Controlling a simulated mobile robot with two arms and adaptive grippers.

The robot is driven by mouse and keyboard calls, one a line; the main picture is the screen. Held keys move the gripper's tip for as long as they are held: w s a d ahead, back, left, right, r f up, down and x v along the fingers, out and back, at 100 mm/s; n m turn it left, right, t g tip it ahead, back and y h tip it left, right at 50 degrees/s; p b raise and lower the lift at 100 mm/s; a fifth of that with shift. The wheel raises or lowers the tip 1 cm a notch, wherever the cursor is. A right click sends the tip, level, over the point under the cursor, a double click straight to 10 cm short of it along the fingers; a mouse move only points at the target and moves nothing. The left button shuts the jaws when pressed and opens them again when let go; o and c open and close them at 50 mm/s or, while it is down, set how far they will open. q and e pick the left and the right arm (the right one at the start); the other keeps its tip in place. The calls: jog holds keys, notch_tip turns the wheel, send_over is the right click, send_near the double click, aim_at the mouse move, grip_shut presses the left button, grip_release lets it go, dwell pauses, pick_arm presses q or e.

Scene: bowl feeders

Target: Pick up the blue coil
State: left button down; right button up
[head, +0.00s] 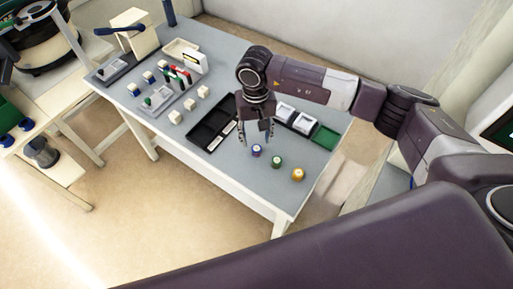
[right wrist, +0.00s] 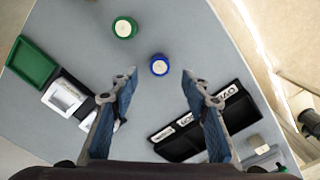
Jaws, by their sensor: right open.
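The blue coil (head: 256,151) is a small blue spool with a white centre, standing on the grey table (head: 235,185). My right gripper (head: 256,138) points down just above and beside it, open and empty. In the right wrist view the blue coil (right wrist: 159,66) lies just beyond the gap between the two open fingertips (right wrist: 160,85), about midway between them. My left gripper is not in view.
A green coil (head: 277,161) and an orange coil (head: 298,174) stand near the front right. White blocks and fixtures stand further left.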

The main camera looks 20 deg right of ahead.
aim_at(256, 148)
jog(key=f+p, duration=0.1)
jog(key=f, duration=0.3)
jog(key=shift+s+f+p, duration=0.2)
jog(key=shift+f+p, duration=0.1)
jog(key=shift+p, duration=0.1)
jog(key=shift+f, duration=0.3)
jog(key=shift+c, duration=0.5)
grip_shut()
